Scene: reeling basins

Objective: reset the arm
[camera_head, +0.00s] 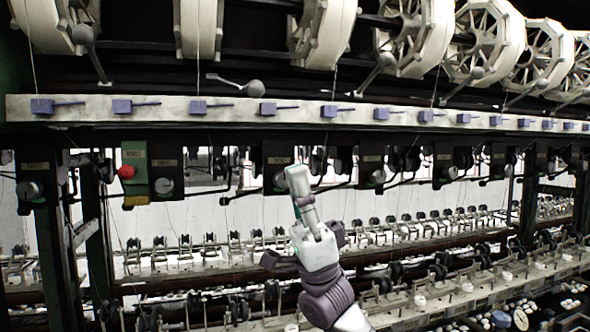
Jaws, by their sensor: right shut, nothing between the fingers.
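My right arm rises from the bottom edge, right of the middle. Its right gripper (297,172) points up in front of the machine, with the fingers shut and nothing between them. It shows in front of the dark hanging control boxes and pale backdrop; whether it touches anything cannot be told from this view. I cannot make out my left gripper.
A long reeling machine fills the view. Large white reels (410,35) line the top above a pale rail (230,110) with several purple guides. A green box with a red button (127,171) hangs at left. Rows of small spools (430,225) and basins run below.

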